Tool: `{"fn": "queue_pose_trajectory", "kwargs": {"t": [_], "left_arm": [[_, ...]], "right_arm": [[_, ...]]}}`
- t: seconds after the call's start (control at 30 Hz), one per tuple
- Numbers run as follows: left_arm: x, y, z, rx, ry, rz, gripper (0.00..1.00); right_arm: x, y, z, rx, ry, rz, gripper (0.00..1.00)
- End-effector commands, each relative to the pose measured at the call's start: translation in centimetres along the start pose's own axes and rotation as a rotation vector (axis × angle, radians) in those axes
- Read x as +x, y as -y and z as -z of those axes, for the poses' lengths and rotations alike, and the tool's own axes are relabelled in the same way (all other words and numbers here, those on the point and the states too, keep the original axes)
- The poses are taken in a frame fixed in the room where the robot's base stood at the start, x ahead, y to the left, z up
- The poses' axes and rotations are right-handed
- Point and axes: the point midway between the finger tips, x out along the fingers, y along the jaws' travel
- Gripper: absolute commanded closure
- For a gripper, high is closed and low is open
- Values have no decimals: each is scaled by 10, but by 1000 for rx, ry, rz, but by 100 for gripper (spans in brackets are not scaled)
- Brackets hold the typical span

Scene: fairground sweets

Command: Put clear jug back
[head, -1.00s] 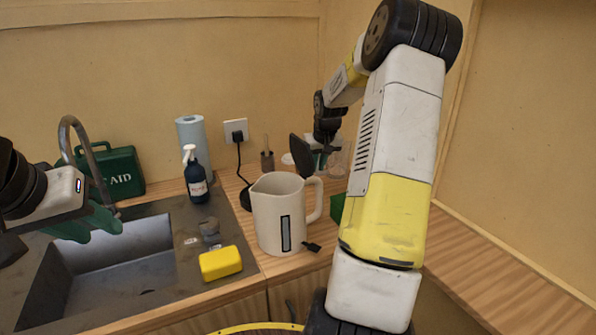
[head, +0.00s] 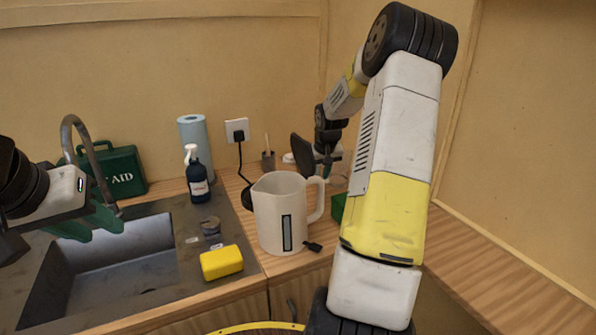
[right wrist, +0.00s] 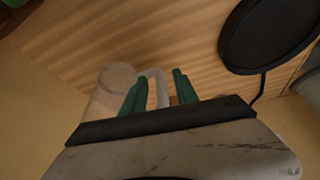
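The clear jug (right wrist: 108,88) shows in the right wrist view on the wooden counter, see-through and faint. Its curved handle (right wrist: 160,88) lies between the two green fingers of my right gripper (right wrist: 160,78). These fingers are apart, with visible space beside the handle. The gripper's own body hides the lower part of the jug. In the head view my right gripper is at the back of the counter, and my right arm covers much of the jug there. My left gripper (head: 103,228) has its green fingers spread and empty over the sink.
A cream jug-shaped kettle (head: 280,215) stands by the sink (head: 130,260). A yellow sponge (head: 221,262), a dark spray bottle (head: 198,180), a blue roll (head: 194,140) and a green first-aid case (head: 122,172) are nearby.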

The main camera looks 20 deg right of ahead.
Motion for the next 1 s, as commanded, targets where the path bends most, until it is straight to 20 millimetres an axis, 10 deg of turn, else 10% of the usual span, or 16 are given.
{"fn": "queue_pose_trajectory", "kwargs": {"t": [0.7,1.0], "left_arm": [[0,0,0,0,0,0,64],[0,0,0,0,0,0,64]], "right_arm": [[-112,0,1,0,-2,-2,64],[-123,0,1,0,0,0,64]]}}
